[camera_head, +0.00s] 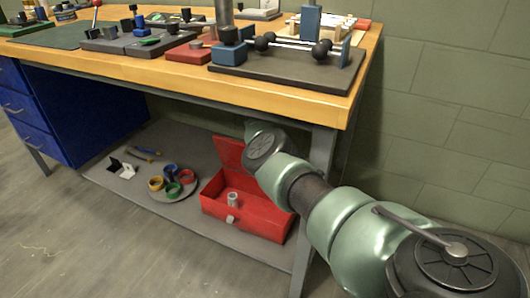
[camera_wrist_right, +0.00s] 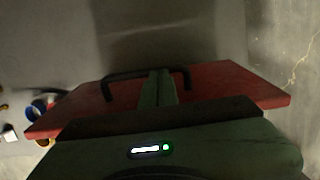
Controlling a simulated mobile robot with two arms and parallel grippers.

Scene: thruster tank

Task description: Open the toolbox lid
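The red toolbox (camera_head: 262,222) stands on the low shelf under the workbench. Its lid (camera_head: 228,152) is raised at the back, so the box is open. A small grey cylinder (camera_head: 232,199) is inside. My right arm reaches down under the bench from the right; its gripper is hidden in the head view. In the right wrist view the red lid (camera_wrist_right: 235,85) spans the picture, with a black handle (camera_wrist_right: 125,75). My right gripper's green fingers (camera_wrist_right: 160,75) are together at the middle of the handle; whether they pass under its bar is unclear. My left gripper is not in view.
The workbench top (camera_head: 260,95) and its front leg (camera_head: 317,180) are close to my right arm. Beside the toolbox on the shelf (camera_head: 160,215) are a round tray with coloured rings (camera_head: 173,188) and small parts. Blue drawers (camera_head: 60,110) stand at the left.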

